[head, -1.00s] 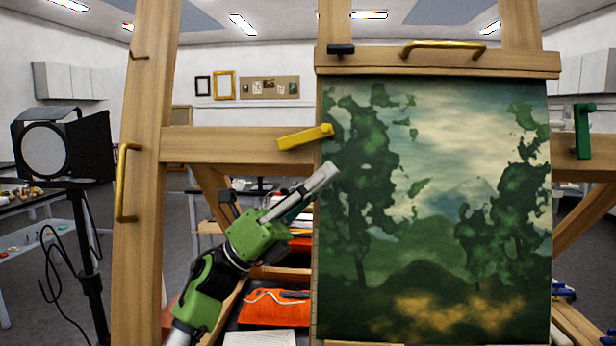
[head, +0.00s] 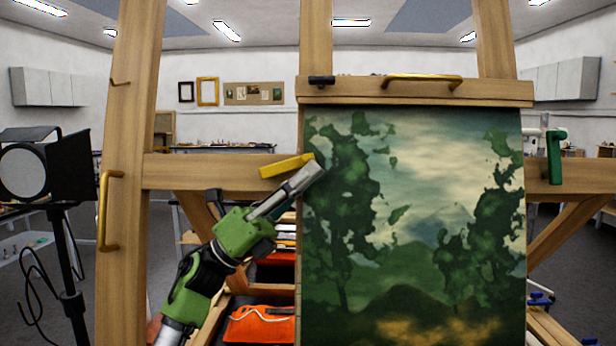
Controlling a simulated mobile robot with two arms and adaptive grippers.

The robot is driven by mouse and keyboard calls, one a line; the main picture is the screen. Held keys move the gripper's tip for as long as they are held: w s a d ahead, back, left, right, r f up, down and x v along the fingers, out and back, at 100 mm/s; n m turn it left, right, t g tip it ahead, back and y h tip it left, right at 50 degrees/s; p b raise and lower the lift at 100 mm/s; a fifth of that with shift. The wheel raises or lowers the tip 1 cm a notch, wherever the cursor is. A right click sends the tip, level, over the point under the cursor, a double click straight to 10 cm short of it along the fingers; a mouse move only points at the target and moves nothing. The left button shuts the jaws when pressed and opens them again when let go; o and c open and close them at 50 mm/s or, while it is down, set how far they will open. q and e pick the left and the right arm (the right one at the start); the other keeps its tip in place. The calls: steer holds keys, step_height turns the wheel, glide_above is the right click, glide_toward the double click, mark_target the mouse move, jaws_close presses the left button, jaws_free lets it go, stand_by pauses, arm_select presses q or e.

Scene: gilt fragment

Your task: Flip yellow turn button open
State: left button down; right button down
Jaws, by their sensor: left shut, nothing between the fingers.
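The yellow turn button (head: 284,166) is on the easel's wooden crossbar, lying nearly level with its right end slightly raised. That right end reaches the left edge of the landscape canvas (head: 410,220). My left gripper (head: 313,173) comes up from the lower left, shut and empty. Its fingertips are just below and over the button's right end in the head view, hiding a little of it. I cannot tell whether they touch. A green turn button (head: 555,157) hangs upright at the canvas's right side. My right gripper is not in view.
The easel's left post (head: 128,190) has a brass handle (head: 108,212). A top clamp bar (head: 415,92) with another brass handle spans above the canvas. A studio lamp (head: 45,170) stands at left. An orange item (head: 260,325) lies below my left arm.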

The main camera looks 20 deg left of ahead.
arm_select(q)
steer(key=shift+r+n+t+b, duration=0.2)
steer(key=shift+n+t+b, duration=0.1)
steer(key=shift+t+b, duration=0.35)
